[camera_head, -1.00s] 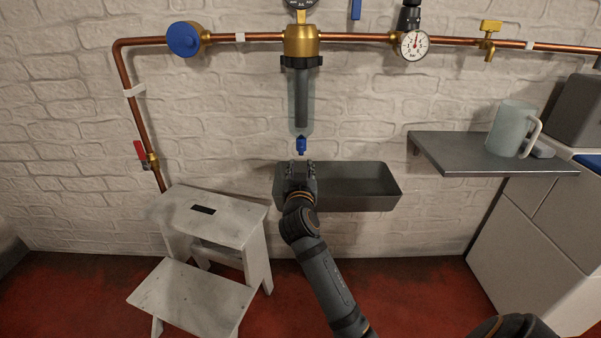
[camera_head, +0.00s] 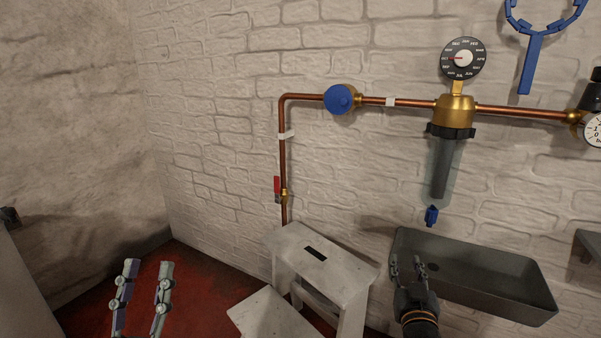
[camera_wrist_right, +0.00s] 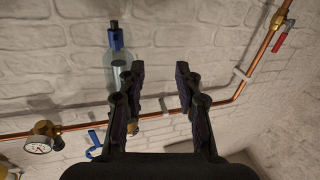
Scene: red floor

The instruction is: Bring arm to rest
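My right gripper (camera_head: 408,268) is open and empty, pointing up in front of the left end of the grey trough (camera_head: 526,300). In the right wrist view its two fingers (camera_wrist_right: 153,75) stand apart with only wall and pipe behind them. My left gripper (camera_head: 148,275) stands at the lower left of the head view, its two fingers apart and empty, over the red floor. The filter housing (camera_head: 442,165) with its small blue drain valve (camera_head: 431,216) hangs above the trough. The valve also shows in the right wrist view (camera_wrist_right: 115,38), left of the fingers.
A white step stool (camera_head: 335,268) stands between the grippers. A copper pipe (camera_head: 283,160) with a blue knob (camera_head: 340,99) and a red-handled valve (camera_head: 277,186) runs along the brick wall. A blue wrench (camera_head: 530,60) hangs upper right. A grey surface (camera_head: 20,280) edges the far left.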

